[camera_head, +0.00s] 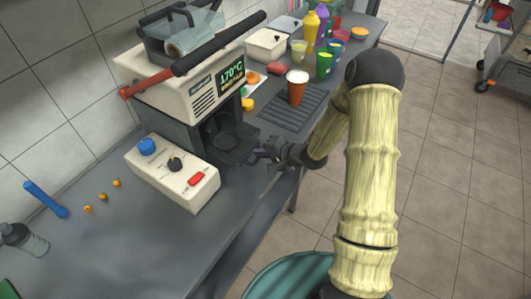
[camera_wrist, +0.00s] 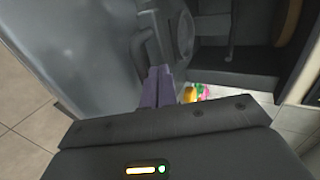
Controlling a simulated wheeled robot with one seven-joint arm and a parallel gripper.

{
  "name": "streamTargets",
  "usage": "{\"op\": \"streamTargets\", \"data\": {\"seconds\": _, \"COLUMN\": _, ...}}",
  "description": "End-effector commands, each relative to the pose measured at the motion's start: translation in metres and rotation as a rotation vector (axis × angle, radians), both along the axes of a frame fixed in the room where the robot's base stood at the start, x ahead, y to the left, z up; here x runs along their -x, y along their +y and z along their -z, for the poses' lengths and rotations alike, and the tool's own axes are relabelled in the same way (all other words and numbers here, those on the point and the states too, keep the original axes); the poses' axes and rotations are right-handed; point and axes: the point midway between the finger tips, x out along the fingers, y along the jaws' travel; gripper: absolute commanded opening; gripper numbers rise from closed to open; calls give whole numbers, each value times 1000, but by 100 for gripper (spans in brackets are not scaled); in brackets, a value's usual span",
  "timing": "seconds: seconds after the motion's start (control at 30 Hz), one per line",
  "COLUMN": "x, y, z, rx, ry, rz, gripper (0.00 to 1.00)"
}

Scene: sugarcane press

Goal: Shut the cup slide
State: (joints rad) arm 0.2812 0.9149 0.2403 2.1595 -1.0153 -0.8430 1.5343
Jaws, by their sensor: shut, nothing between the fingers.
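The press (camera_head: 205,90) is a cream and dark grey machine on the counter, with a green display reading 170°C. The cup slide (camera_head: 238,150) is a dark tray that sticks out of the opening at the front of the press. No cup shows on it. My gripper (camera_head: 262,153) is at the slide's outer end; I cannot tell whether it touches. In the wrist view my two purple-grey fingers (camera_wrist: 158,86) are together with nothing between them. A dark panel (camera_wrist: 235,82), probably part of the slide, is right of them.
A cream control box (camera_head: 172,170) with blue, black and red controls stands left of the slide. Several bottles and cups are farther back. The counter's front (camera_head: 215,235) is clear.

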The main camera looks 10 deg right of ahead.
Motion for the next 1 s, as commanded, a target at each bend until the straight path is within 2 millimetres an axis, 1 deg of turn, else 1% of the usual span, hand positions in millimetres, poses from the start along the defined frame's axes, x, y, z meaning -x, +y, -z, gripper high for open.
{"op": "streamTargets", "data": {"seconds": 0.03, "x": -2, "y": 5, "z": 2, "rx": 0, "ry": 0, "rz": -4, "gripper": 0}}
{"op": "streamTargets", "data": {"seconds": 0.2, "x": -4, "y": 13, "z": 5, "rx": 0, "ry": 0, "rz": -12, "gripper": 0}}
{"op": "streamTargets", "data": {"seconds": 0.43, "x": -3, "y": 16, "z": 4, "rx": 0, "ry": 0, "rz": -16, "gripper": 0}}
{"op": "streamTargets", "data": {"seconds": 0.53, "x": -6, "y": 19, "z": 4, "rx": -1, "ry": -1, "rz": -16, "gripper": 0}}
{"op": "streamTargets", "data": {"seconds": 0.67, "x": -18, "y": 34, "z": 2, "rx": -1, "ry": -1, "rz": -17, "gripper": 0}}
{"op": "streamTargets", "data": {"seconds": 0.83, "x": -41, "y": 62, "z": 3, "rx": -3, "ry": -2, "rz": -15, "gripper": 0}}
{"op": "streamTargets", "data": {"seconds": 0.9, "x": -48, "y": 70, "z": 3, "rx": -1, "ry": -2, "rz": -13, "gripper": 0}}
{"op": "streamTargets", "data": {"seconds": 1.0, "x": -53, "y": 77, "z": 4, "rx": -1, "ry": 0, "rz": -11, "gripper": 0}}
